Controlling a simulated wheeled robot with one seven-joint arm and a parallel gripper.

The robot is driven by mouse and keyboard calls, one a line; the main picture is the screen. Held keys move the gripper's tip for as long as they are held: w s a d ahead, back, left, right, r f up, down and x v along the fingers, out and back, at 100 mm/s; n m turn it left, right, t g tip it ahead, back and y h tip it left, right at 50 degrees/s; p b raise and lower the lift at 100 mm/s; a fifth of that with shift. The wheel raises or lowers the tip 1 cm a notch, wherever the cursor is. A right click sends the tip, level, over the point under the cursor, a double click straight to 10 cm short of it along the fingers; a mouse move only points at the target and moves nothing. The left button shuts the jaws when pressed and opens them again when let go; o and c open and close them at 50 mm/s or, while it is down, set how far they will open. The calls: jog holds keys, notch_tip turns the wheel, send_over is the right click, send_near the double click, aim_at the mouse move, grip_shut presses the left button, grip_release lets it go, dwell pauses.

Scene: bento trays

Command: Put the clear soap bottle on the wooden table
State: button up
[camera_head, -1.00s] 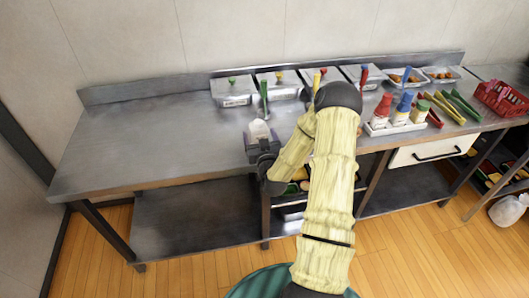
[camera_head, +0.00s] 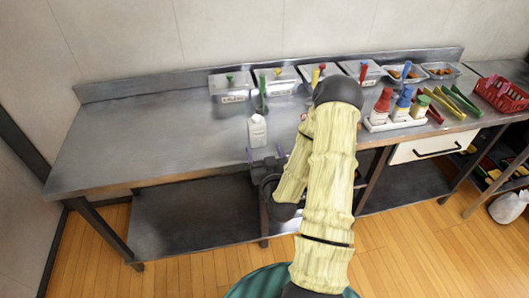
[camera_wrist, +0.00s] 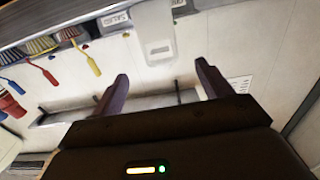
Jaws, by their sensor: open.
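The clear soap bottle (camera_head: 257,131), whitish and see-through, stands upright on the grey metal counter (camera_head: 160,145), left of the middle. It also shows at the top of the wrist view (camera_wrist: 155,32), beyond the fingertips. My gripper (camera_head: 265,152) is open and empty at the counter's front edge, just in front of the bottle and apart from it. In the wrist view its two fingers (camera_wrist: 161,72) are spread with nothing between them.
Several lidded steel containers with coloured handles (camera_head: 232,88) stand along the back. A white caddy (camera_head: 395,123) with red, blue and green-topped bottles, tongs (camera_head: 462,100) and a red basket (camera_head: 501,96) are on the right. The counter's left part is clear.

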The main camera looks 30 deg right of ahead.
jog(key=a+n+g+y, duration=0.4)
jog(key=a+g+y, duration=0.15)
jog(key=a, duration=0.35)
jog(key=s+a+r+g, duration=0.3)
jog(key=s+g, duration=0.1)
jog(key=s, duration=0.4)
jog(key=s+a+r+g, duration=0.3)
jog(key=s+g, duration=0.2)
jog(key=s, duration=0.3)
jog(key=shift+a+m, duration=0.35)
jog(key=shift+m, duration=0.05)
